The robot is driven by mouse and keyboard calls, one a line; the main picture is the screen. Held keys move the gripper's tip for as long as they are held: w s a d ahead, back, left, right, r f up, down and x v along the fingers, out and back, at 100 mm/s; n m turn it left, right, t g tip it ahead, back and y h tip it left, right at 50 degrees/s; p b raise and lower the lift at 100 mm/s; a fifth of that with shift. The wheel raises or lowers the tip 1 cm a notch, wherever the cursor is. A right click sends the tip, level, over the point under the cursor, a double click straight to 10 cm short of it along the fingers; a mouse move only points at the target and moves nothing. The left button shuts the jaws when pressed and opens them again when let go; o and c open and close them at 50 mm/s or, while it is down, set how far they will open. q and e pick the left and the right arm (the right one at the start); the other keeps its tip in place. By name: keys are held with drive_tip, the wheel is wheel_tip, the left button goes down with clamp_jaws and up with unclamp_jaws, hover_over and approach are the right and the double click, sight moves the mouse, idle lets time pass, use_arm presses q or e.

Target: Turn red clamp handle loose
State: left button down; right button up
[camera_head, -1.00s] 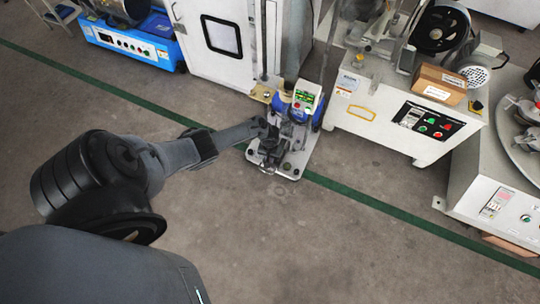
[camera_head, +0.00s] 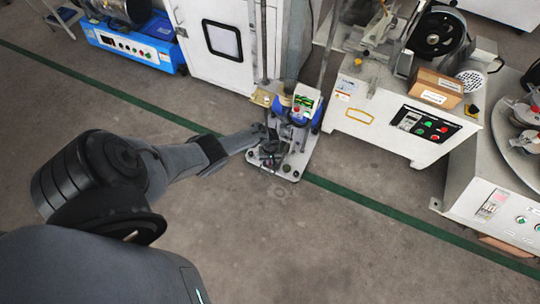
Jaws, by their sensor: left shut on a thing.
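The tile tester (camera_head: 288,167) stands on the floor near the middle, a small machine with a pale base plate, a blue body and a green display (camera_head: 303,101). My left arm reaches in from the left. My left gripper (camera_head: 268,145) is at the clamp area above the base plate, shut on a part there. The red clamp handle cannot be made out; the gripper and dark parts cover that spot, so I cannot tell for certain what is held. My right gripper is not in view.
A white cabinet (camera_head: 218,65) stands behind the tester. A white machine with a control panel (camera_head: 385,122) is close on its right, and a blue unit (camera_head: 128,42) is at the upper left. The floor in front is clear, crossed by a green line (camera_head: 395,213).

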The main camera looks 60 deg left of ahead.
use_arm(q)
drive_tip(key=shift+n, duration=0.3)
drive_tip(key=shift+d+r+n+p, duration=0.1)
drive_tip(key=shift+n+p, duration=0.4)
drive_tip(key=shift+n, duration=1.4)
drive_tip(key=shift+n+p, duration=0.3)
drive_tip(key=shift+n, duration=0.5)
